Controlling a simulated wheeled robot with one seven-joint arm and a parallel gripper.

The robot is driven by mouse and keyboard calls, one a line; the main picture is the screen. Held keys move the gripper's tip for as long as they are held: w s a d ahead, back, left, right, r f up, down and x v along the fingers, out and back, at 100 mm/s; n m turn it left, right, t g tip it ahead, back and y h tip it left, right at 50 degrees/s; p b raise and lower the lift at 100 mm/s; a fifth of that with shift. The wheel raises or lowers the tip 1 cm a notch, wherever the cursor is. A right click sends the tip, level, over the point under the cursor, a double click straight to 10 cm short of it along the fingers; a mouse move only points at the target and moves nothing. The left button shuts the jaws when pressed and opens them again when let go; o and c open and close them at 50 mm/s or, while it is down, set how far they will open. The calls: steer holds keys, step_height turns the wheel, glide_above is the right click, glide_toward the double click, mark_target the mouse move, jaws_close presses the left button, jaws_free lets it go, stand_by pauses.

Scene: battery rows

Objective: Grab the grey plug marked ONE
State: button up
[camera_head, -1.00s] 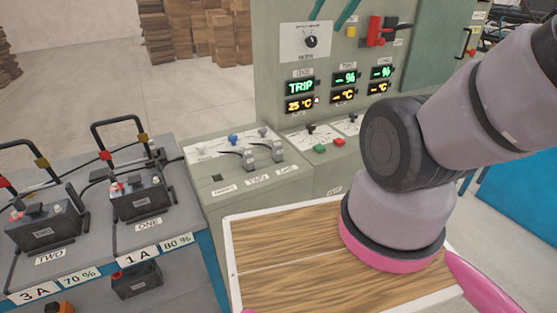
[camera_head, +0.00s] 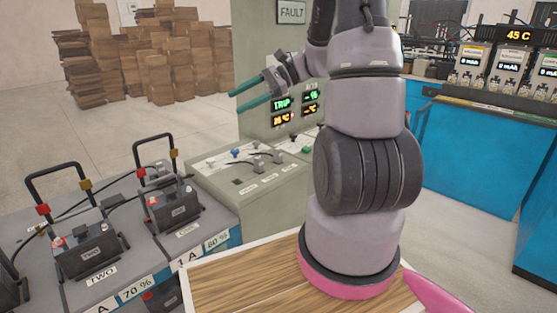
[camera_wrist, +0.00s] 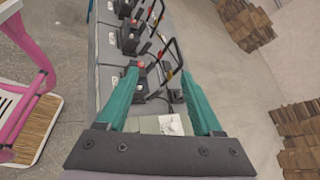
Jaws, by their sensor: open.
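Two grey plugs sit on the sloped console top in the head view, a left one (camera_head: 257,164) and a right one (camera_head: 277,157), with dark cables. Their markings are too small to read, so I cannot tell which is ONE. A dark empty-looking slot (camera_head: 239,181) lies left of them. A dark battery (camera_head: 171,211) on the bench bears a label that read ONE earlier. My gripper (camera_head: 236,100) is open and empty, above the console and well apart from the plugs. In the wrist view its two teal fingers (camera_wrist: 160,72) are spread, with nothing held.
The panel (camera_head: 272,72) rises behind the console (camera_head: 245,198). Batteries with tall black handles stand on the left bench, including battery TWO (camera_head: 90,254). A wooden-topped tray (camera_head: 235,293) is in front. Cardboard stacks (camera_head: 150,65) stand behind; open floor lies between.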

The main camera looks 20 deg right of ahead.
steer(key=w+d+f+m+t+y, duration=0.1)
steer(key=w+d+f+m+t, duration=0.2)
steer(key=w+d+f+m, duration=0.15)
steer(key=m+t+h, duration=0.8)
steer(key=m+t, duration=0.3)
steer(key=m, duration=0.2)
glide_toward(281, 153)
steer(key=w, duration=0.1)
steer(key=shift+w+a+m, duration=0.2)
steer(key=shift+w+m, duration=0.05)
steer(key=shift+w, duration=0.2)
steer(key=x, duration=0.4)
steer(key=shift+w, duration=0.2)
steer(key=x, duration=0.4)
steer(key=shift+a, duration=0.35)
steer(key=shift+w+a, duration=0.15)
steer(key=shift+w, duration=0.45)
jaws_close()
